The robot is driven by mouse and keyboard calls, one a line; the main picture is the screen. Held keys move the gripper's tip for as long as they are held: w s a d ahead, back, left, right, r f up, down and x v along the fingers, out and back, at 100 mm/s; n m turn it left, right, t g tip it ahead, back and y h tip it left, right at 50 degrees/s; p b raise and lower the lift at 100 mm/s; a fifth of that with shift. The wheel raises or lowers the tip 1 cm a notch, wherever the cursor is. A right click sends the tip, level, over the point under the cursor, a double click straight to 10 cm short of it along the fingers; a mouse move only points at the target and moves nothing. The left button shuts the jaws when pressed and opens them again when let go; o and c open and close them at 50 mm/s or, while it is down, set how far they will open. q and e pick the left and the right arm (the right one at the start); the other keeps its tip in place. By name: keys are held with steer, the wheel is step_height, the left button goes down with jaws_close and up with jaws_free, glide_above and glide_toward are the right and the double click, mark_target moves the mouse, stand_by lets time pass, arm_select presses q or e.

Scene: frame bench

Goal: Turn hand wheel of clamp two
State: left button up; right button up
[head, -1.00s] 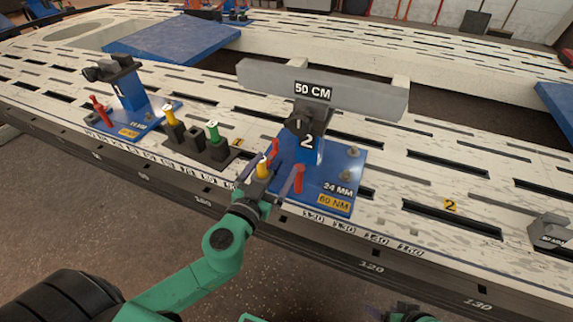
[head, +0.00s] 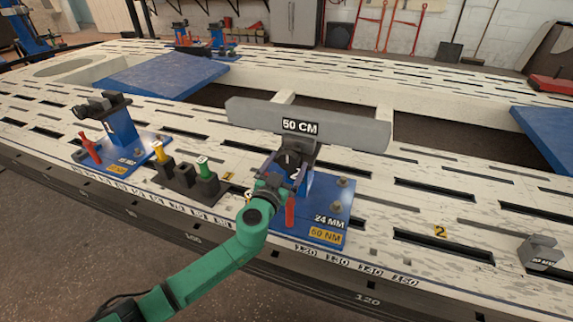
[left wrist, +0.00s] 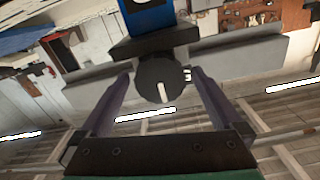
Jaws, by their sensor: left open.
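Clamp two, a blue post on a blue base plate (head: 325,215) marked 24 MM and 60 NM, stands right of centre in the head view. Its hand wheel, a dark round knob with a white mark, shows at the post's front (head: 289,161) and in the left wrist view (left wrist: 161,81). My left gripper (head: 280,178) is at the front of this post. In the left wrist view my left gripper (left wrist: 160,90) is open, one finger on each side of the wheel. Contact with the wheel cannot be told. My right gripper is out of view.
A grey beam (head: 335,128) marked 50 CM lies behind clamp two. A red handle (head: 290,211) stands on its plate. Another blue clamp (head: 122,128) and a dark socket holder (head: 185,178) are to the left. The bench right of the plate is mostly clear.

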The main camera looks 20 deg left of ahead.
arm_select(q)
steer(key=c, duration=1.3)
